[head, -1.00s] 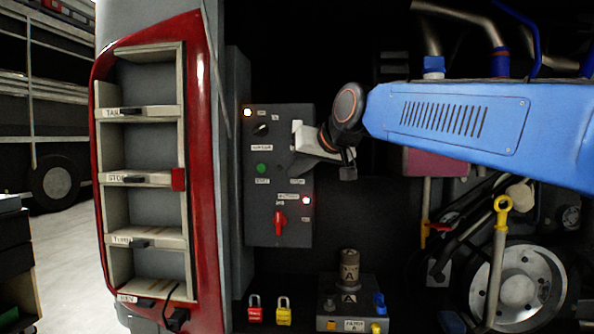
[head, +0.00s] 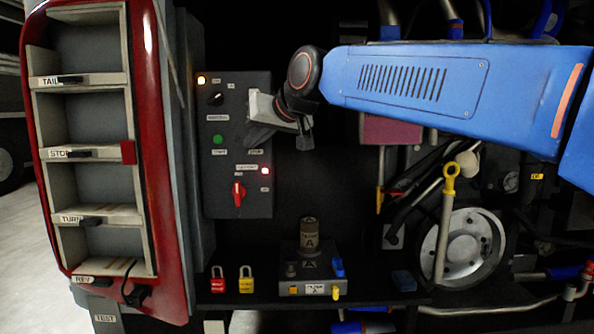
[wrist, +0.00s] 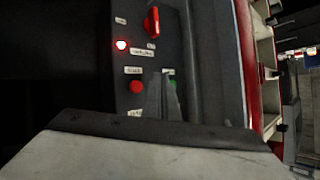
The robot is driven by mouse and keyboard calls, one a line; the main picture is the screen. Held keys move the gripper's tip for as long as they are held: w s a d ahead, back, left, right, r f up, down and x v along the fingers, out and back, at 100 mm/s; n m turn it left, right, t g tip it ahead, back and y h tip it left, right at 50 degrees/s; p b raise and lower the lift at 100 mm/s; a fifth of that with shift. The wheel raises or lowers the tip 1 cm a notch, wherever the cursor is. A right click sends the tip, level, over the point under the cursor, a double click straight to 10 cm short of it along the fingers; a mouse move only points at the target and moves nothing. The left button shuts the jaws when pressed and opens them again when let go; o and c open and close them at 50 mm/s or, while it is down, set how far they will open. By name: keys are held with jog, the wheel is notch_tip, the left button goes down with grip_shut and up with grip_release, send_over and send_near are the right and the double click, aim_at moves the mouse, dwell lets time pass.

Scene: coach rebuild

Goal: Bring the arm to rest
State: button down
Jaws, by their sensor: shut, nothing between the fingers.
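My gripper (head: 250,138) is shut and empty. It hangs at the end of my blue arm, in front of the right side of a dark control panel (head: 225,120). I cannot tell whether it touches the panel. In the wrist view the closed dark fingers (wrist: 168,97) point at the panel, between a red button (wrist: 136,86) and a green button partly hidden behind them. The green button (head: 218,139) also shows in the head view, while the red button is hidden there by the gripper.
The panel has a red rotary switch (head: 238,194) and a lit red lamp (head: 265,170). A red-framed rack (head: 160,150) stands at left. Below are a red padlock (head: 217,284), a yellow padlock (head: 246,284) and a fixture with a cylinder (head: 309,236). Hoses and a wheel (head: 462,250) fill the right.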

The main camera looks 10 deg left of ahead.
jog(key=s+d+f+m+h, duration=0.1)
jog(key=s+d+f+h, duration=0.1)
jog(key=d+f, duration=0.65)
jog(key=s+d+f+m+h, duration=0.2)
jog(key=d+f, duration=0.1)
jog(key=d, duration=1.1)
jog(key=s+d+f+m+h, duration=0.15)
jog(key=d+f, duration=0.45)
jog(key=d, duration=0.6)
jog(key=s+d+f+m+g+h, duration=0.1)
jog(key=s+d+f+h, duration=0.1)
jog(key=s+d+f, duration=0.7)
jog(key=s+d+f+m+g+h, duration=0.2)
jog(key=s+d+f, duration=0.8)
jog(key=s+f, duration=0.3)
jog(key=shift+s+d+f, duration=0.15)
jog(key=shift+s+f, duration=0.1)
jog(key=shift+f, duration=0.65)
